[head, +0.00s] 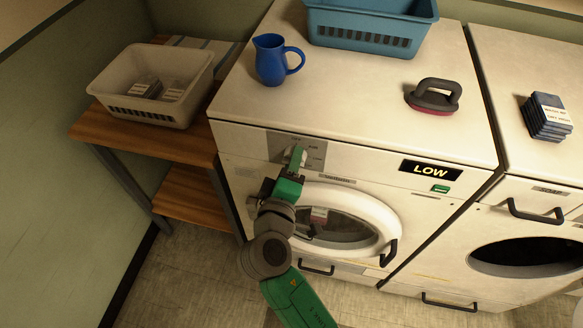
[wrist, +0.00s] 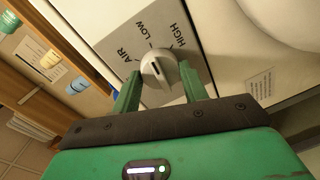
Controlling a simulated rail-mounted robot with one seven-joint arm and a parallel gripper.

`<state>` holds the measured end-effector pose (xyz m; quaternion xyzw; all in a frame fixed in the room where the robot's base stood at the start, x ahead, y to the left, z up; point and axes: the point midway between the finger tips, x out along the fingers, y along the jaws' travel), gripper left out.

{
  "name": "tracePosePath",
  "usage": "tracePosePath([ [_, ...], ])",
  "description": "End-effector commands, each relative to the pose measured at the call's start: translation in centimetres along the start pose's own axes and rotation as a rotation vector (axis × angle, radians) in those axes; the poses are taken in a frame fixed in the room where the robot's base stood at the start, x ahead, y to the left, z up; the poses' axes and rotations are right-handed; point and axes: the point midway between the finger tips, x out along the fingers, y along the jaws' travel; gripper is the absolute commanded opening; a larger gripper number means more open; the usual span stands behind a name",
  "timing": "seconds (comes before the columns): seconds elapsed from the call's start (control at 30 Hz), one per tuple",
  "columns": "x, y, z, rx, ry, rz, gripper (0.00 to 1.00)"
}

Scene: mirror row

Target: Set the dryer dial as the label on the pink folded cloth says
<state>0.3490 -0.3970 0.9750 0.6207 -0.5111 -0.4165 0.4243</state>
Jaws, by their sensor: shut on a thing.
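The dryer dial (wrist: 165,77) is a round grey-white knob on a grey panel marked AIR, LOW and HIGH. Its dark pointer line is toward LOW. My gripper (wrist: 160,72) has its green fingers shut on the dial, one on each side; in the head view the gripper (head: 296,160) hides most of the knob. The dryer display (head: 431,170) reads LOW. I cannot make out a pink folded cloth for sure. A small reddish item with a pale patch (head: 318,216) shows in the dryer's door window, too small to read.
A blue jug (head: 270,62), a blue basket (head: 372,28) and a dark iron-shaped thing (head: 434,97) stand on the dryer top. A pale basket (head: 152,118) with labelled grey bundles is on the wooden table at left. A labelled blue cloth stack (head: 545,120) lies on the right machine.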

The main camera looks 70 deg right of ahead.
Motion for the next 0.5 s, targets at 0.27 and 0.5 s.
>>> tracePosePath([
  [0.27, 0.01, -0.04, 0.03, 0.064, 0.005, -0.001, 0.21],
  [0.5, 0.0, 0.01, 0.01, 0.074, 0.006, -0.002, 0.21],
])
